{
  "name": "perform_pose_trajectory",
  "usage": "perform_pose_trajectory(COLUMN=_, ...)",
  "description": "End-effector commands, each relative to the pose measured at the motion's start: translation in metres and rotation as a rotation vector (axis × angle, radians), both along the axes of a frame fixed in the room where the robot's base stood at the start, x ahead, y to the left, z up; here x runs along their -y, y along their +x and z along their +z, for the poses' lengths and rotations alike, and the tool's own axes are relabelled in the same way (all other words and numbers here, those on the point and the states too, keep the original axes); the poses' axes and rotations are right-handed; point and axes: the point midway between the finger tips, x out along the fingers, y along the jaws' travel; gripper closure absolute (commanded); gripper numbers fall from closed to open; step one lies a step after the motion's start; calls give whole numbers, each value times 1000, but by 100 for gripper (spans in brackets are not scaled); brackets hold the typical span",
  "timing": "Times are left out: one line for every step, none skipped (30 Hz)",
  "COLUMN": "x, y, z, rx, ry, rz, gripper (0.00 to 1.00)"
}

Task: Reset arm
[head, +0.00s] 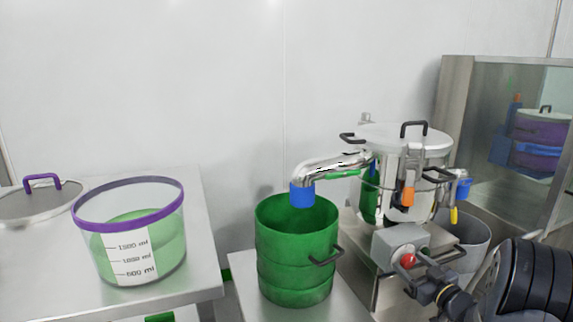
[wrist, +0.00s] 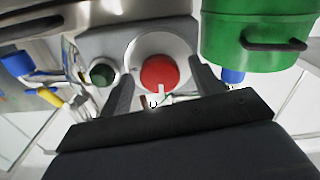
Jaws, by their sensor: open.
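My gripper (head: 424,277) is open and empty at the lower right of the head view, just in front of a grey control box (head: 400,240) with a red button (head: 408,260). In the wrist view its two dark fingers stand apart, with the red button (wrist: 158,72) showing between them. I cannot tell whether a finger touches the button or the box. A dark green button (wrist: 102,73) sits left of the red one. My black arm comes in from the lower right.
A steel vessel (head: 388,205) with a lid and handles stands behind the box. Its pipe (head: 330,168) ends in a blue outlet over a green drum (head: 297,262). A purple-rimmed container (head: 160,250) of green material stands on the left table. A glass-fronted cabinet (head: 490,105) stands right.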

Motion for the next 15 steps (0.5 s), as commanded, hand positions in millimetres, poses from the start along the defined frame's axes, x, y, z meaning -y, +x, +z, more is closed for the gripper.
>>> perform_pose_trajectory(x=0, y=0, z=4, rx=-17, ry=45, rz=0, gripper=39)
perform_pose_trajectory(x=0, y=0, z=4, rx=-28, ry=73, rz=0, gripper=39)
perform_pose_trajectory(x=0, y=0, z=4, rx=-41, ry=112, rz=0, gripper=39)
perform_pose_trajectory(x=0, y=0, z=4, rx=-52, ry=140, rz=0, gripper=39)
perform_pose_trajectory(x=0, y=0, z=4, rx=-62, ry=169, rz=1, gripper=39)
perform_pose_trajectory(x=0, y=0, z=4, rx=-76, ry=205, rz=1, gripper=39)
perform_pose_trajectory(x=0, y=0, z=4, rx=-86, ry=234, rz=1, gripper=39)
perform_pose_trajectory(x=0, y=0, z=4, rx=-96, ry=262, rz=1, gripper=39)
perform_pose_trajectory(x=0, y=0, z=3, rx=-110, ry=300, rz=1, gripper=39)
perform_pose_trajectory(x=0, y=0, z=3, rx=-120, ry=327, rz=1, gripper=39)
perform_pose_trajectory(x=0, y=0, z=4, rx=-129, ry=354, rz=0, gripper=39)
perform_pose_trajectory(x=0, y=0, z=4, rx=-143, ry=391, rz=0, gripper=39)
perform_pose_trajectory(x=0, y=0, z=3, rx=-153, ry=419, rz=0, gripper=39)
perform_pose_trajectory(x=0, y=0, z=3, rx=-163, ry=447, rz=0, gripper=39)
perform_pose_trajectory(x=0, y=0, z=3, rx=-176, ry=483, rz=0, gripper=39)
